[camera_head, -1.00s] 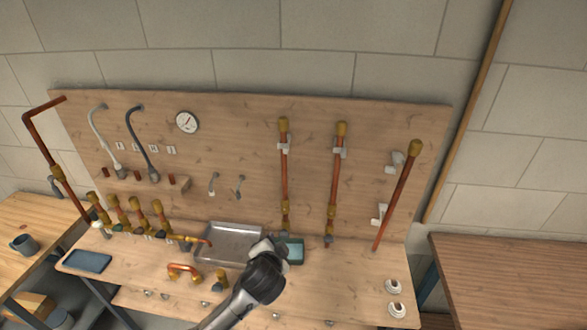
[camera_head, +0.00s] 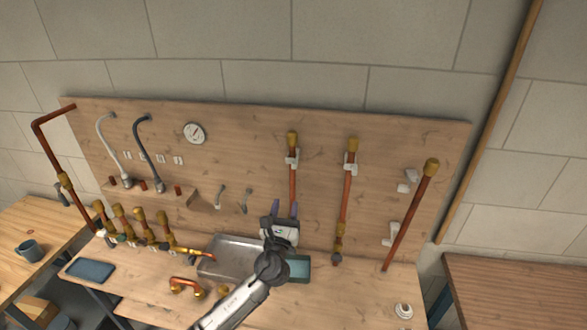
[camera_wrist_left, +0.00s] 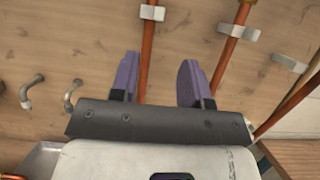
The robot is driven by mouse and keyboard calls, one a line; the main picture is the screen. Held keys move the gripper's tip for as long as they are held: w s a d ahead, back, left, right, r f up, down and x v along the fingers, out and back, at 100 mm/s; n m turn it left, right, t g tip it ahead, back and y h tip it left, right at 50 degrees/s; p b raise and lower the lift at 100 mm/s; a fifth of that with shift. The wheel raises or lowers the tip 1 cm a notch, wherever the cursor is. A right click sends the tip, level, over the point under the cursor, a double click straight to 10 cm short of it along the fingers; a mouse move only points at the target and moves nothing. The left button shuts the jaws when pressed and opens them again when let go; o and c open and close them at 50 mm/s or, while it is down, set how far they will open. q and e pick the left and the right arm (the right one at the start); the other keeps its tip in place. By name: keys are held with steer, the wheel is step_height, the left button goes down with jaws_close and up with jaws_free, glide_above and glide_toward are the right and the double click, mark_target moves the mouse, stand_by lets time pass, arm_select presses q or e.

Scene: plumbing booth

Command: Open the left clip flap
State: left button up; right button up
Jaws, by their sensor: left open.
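Pale clips hold copper pipes on the wooden board. The left clip (camera_head: 292,160) sits high on the left pipe (camera_head: 293,188); it also shows at the top of the left wrist view (camera_wrist_left: 152,13). Its flap cannot be told apart clearly from its body. A second clip (camera_head: 350,166) sits on the middle pipe (camera_head: 344,205). My left gripper (camera_head: 284,210) is open and empty, fingers pointing up, below the left clip. In the left wrist view its purple fingers (camera_wrist_left: 160,70) stand apart, with the left pipe seen between them. They are apart from the clip. My right gripper is not in view.
Two more clips (camera_head: 407,182) (camera_head: 391,234) are beside the leaning right pipe (camera_head: 412,215). A metal tray (camera_head: 225,258) and a teal-lined box (camera_head: 299,268) stand on the bench below. Small hooks (camera_head: 220,195) are left of my gripper. The board above the clips is clear.

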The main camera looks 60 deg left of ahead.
mark_target(293, 167)
arm_select(q)
steer(key=p+x, duration=0.1)
steer(key=x, duration=1.1)
steer(key=shift+r, duration=0.1)
steer(key=shift+w+a+r, duration=0.2)
steer(key=shift+w+a, duration=0.1)
steer(key=shift+a, duration=0.1)
steer(key=shift+c, duration=0.2)
jaws_close()
